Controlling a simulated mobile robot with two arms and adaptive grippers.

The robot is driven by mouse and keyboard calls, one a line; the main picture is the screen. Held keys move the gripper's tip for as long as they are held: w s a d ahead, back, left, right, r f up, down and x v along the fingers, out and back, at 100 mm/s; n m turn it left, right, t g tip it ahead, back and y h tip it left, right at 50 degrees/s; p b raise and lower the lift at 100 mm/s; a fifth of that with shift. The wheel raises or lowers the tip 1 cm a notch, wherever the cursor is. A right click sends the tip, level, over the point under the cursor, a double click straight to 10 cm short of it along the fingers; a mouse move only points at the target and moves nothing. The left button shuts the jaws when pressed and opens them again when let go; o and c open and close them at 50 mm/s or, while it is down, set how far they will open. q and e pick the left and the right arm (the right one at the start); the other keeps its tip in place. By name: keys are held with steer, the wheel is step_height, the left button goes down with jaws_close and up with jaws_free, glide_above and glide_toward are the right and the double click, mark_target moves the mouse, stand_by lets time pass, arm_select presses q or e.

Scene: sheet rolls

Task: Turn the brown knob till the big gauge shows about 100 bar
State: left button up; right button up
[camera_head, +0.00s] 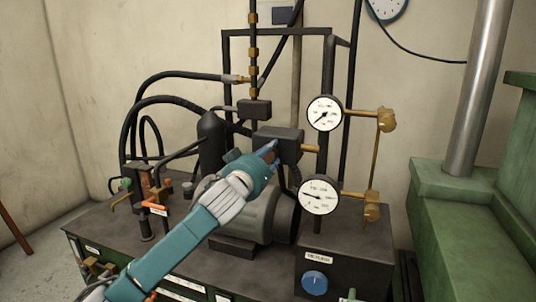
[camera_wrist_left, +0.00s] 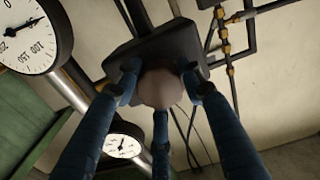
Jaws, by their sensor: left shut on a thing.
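The round brown knob (camera_wrist_left: 162,88) sits on the front of a dark block (camera_head: 280,143). My left gripper (camera_head: 270,153) reaches it from the front, with its blue fingers (camera_wrist_left: 160,110) closed around the knob. In the head view the gripper mostly hides the knob. The big gauge (camera_head: 318,195) is the lower white dial, right of my gripper; its needle points left, on the low side. It also shows close up and upside down in the left wrist view (camera_wrist_left: 38,38), the needle short of the 100 mark. My right gripper is not in view.
A smaller gauge (camera_head: 324,113) stands above the big one, with brass fittings (camera_head: 385,120) to its right. A blue knob (camera_head: 314,282) is on the dark box below. Black hoses, a grey motor (camera_head: 245,215) and a red-tagged valve (camera_head: 155,208) crowd the left.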

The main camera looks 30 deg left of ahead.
arm_select(q)
steer(key=m+p, duration=0.2)
steer(key=m, duration=0.3)
steer(key=m+p, duration=0.1)
steer(key=m, duration=0.2)
steer(key=shift+m, duration=0.3)
steer(key=shift+m+p, duration=0.3)
steer(key=o, duration=1.2)
steer(key=shift+s, duration=0.1)
steer(key=v, duration=1.1)
steer(key=shift+s+d, duration=0.2)
steer(key=shift+s, duration=0.2)
